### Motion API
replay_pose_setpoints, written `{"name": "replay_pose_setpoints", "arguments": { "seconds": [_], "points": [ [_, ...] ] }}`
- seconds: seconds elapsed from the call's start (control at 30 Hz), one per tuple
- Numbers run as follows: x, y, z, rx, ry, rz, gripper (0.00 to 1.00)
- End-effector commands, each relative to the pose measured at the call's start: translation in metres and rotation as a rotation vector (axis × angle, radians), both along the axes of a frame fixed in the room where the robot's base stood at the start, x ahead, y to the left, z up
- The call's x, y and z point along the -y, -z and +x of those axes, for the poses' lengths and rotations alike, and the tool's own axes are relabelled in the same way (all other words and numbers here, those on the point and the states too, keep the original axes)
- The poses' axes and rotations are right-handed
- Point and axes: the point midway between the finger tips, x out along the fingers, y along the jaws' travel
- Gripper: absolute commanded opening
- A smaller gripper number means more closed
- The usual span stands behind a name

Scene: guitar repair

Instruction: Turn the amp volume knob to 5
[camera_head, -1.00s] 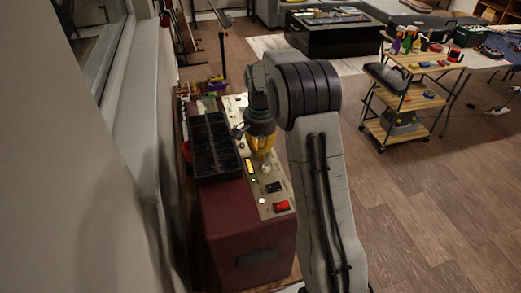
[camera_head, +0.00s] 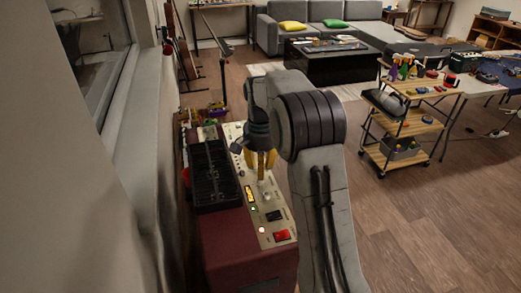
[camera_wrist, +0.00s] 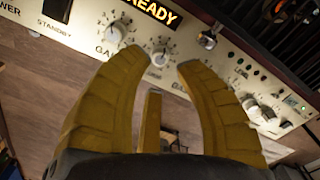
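The maroon amp (camera_head: 245,262) stands by the wall with its pale control panel (camera_head: 276,220) facing up. In the wrist view, the panel (camera_wrist: 85,45) carries several knobs and a display (camera_wrist: 158,12) whose visible letters read "EADY". My gripper (camera_head: 262,163) has yellow fingers. In the wrist view, my gripper (camera_wrist: 162,62) is open, its fingertips spread around a small silver knob (camera_wrist: 160,55); contact cannot be told. Another knob (camera_wrist: 116,34) is just left of it, and a darker one (camera_wrist: 207,40) is to the right. I cannot tell which is the volume knob.
A black ribbed tray (camera_head: 212,175) lies on the amp beside the panel. A red switch (camera_head: 282,236) is at the panel's near end. A wooden trolley (camera_head: 405,125) with tools stands to the right. The floor between trolley and amp is clear.

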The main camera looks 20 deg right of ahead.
Motion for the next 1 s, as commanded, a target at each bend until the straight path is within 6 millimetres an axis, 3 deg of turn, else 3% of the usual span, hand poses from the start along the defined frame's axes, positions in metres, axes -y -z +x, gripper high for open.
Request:
{"name": "replay_pose_setpoints", "arguments": {
  "seconds": [0.2, 0.43, 1.0],
  "points": [
    [0.0, -0.038, 0.001, 0.003, 0.0, 0.0, 0.3],
    [0.0, -0.064, 0.0, 0.0, 0.0, 0.0, 0.3],
    [0.0, -0.075, -0.001, -0.003, 0.0, 0.0, 0.3]
  ]
}}
